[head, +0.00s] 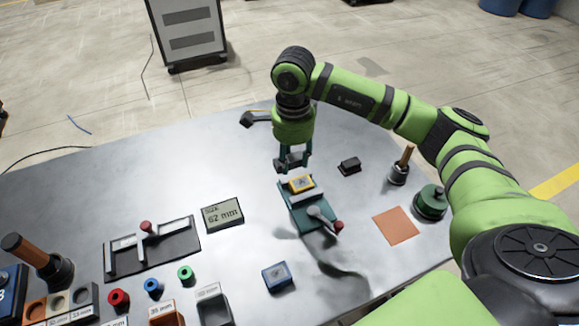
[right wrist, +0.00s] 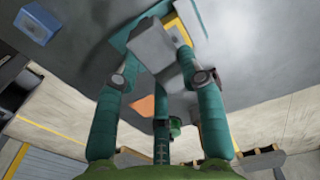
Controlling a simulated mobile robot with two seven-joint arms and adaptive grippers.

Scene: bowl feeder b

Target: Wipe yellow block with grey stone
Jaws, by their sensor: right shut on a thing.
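The yellow block (head: 301,184) sits in a teal clamp fixture (head: 308,216) in the middle of the table; its top has a greyish patch. In the right wrist view, part of the yellow block (right wrist: 183,28) shows behind the grey stone (right wrist: 153,48). My right gripper (head: 292,162) points down just behind the block in the head view. Its teal fingers are shut on the grey stone, which is partly hidden between them. I cannot tell whether the stone touches the block. My left gripper is not in view.
The clamp's lever has a red knob (head: 338,226). A small black block (head: 349,166), an orange-brown mat (head: 396,225) and a green round-based tool (head: 430,203) lie to the right. A display (head: 222,213) and a blue block (head: 277,277) stand left and front.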

